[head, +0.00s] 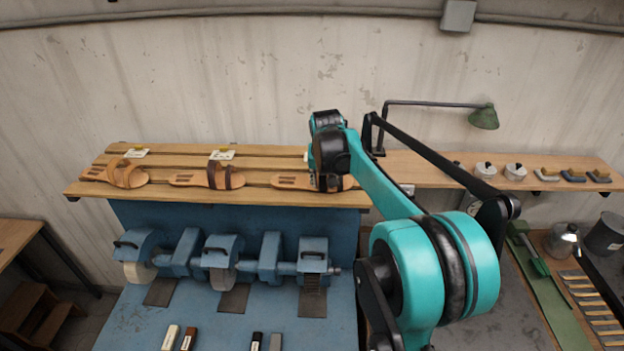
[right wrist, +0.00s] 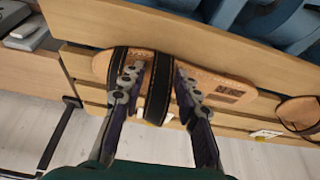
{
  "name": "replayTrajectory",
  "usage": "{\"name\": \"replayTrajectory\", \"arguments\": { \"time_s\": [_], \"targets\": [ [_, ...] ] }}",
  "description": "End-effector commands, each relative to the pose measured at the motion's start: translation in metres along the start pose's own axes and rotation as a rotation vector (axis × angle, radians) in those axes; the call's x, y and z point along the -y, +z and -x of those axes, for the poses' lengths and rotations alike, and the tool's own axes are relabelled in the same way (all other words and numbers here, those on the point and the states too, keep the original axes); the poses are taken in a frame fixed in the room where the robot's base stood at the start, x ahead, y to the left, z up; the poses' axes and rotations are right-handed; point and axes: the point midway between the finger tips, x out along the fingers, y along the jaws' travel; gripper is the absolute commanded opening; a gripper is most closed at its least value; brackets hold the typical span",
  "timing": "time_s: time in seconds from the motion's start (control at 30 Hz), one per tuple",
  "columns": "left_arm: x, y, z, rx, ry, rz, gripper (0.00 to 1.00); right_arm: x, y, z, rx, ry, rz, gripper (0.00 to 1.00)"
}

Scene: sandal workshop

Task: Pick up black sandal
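The black sandal (right wrist: 228,88), a tan cork sole with two black straps (right wrist: 160,88), lies on the slatted wooden shelf in the right wrist view. In the head view its sole (head: 290,181) shows at the right end of the sandal row, partly hidden by my right arm. My right gripper (right wrist: 160,72) is over it, fingers apart. One finger is between the two straps and the other is just beyond the second strap, with that strap between them. Whether the fingers touch it I cannot tell. The gripper (head: 322,178) is mostly hidden in the head view. My left gripper is not in view.
A brown-strapped sandal (head: 208,179) and a tan sandal (head: 118,174) lie farther left on the shelf (head: 240,195). Blue grinding machines (head: 220,250) stand below. A green lamp (head: 484,117) overhangs the right side, with round tins (head: 515,172) and brushes (head: 547,174) beneath.

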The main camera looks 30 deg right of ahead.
Motion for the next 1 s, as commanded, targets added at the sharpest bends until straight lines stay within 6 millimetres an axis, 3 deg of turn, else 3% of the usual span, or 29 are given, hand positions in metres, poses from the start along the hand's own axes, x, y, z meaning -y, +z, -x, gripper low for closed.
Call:
{"name": "replayTrajectory", "arguments": {
  "time_s": [0.23, 0.27, 0.37, 0.4, 0.77, 1.0],
  "targets": [
    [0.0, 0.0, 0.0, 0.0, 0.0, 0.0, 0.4, 0.0, 0.0, -0.004, 0.0, 0.0, 0.0, 0.32],
    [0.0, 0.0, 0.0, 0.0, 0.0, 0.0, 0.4, 0.0, 0.0, -0.004, 0.0, 0.0, 0.0, 0.29],
    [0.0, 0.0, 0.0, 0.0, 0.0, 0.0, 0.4, 0.0, 0.0, -0.004, 0.0, 0.0, 0.0, 0.03],
    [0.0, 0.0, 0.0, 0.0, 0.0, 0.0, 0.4, 0.0, 0.0, -0.004, 0.0, 0.0, 0.0, 0.0],
    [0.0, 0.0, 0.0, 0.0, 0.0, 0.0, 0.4, 0.0, -0.001, -0.002, -0.001, 0.0, 0.0, 0.0],
    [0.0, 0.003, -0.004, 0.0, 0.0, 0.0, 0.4, 0.0, -0.008, 0.017, -0.001, 0.0, 0.0, 0.0]
  ]
}}
